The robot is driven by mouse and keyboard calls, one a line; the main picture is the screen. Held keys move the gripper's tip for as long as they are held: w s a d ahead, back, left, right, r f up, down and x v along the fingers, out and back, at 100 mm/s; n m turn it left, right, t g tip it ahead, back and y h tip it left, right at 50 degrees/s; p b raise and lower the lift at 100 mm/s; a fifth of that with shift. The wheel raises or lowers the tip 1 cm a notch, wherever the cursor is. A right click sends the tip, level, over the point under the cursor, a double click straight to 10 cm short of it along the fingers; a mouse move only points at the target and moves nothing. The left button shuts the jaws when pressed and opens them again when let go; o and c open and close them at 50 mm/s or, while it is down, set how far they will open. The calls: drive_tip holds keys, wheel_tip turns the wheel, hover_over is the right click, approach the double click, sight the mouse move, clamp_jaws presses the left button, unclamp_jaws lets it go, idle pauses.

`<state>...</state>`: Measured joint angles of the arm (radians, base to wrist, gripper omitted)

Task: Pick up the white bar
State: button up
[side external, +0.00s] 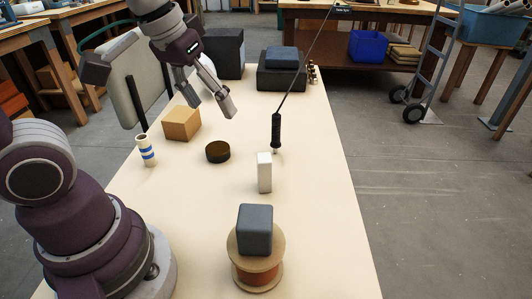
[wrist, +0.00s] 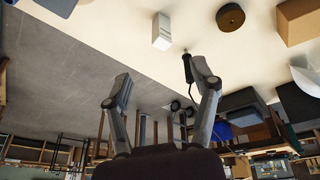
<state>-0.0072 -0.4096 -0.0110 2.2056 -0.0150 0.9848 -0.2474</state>
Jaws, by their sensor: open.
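A black-handled tool (side external: 276,131) with a thin cable stands just behind the bar.
A dark round puck (side external: 217,152) and a cardboard box (side external: 181,124) lie left of the bar. A blue-striped white tube (side external: 146,150) stands farther left. A spool (side external: 257,274) with a grey cube (side external: 255,230) on top stands in front. Dark boxes (side external: 282,75) sit at the back.

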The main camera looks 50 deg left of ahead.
drive_tip(key=w+f+n+g, duration=0.2)
drive_tip(key=w+n, duration=0.2)
drive_tip(key=w, duration=0.2)
drive_tip(key=n+g, duration=0.2)
drive_tip(key=n, duration=0.2)
approach(264, 157)
drive_tip(key=shift+s+d+f, duration=0.15)
drive_tip(key=shift+s+d, duration=0.05)
drive_tip(key=shift+s, duration=0.1)
drive_tip(key=f, duration=1)
drive_tip(key=shift+w+a+f, duration=0.25)
drive_tip(key=shift+w+f, duration=0.15)
clamp_jaws()
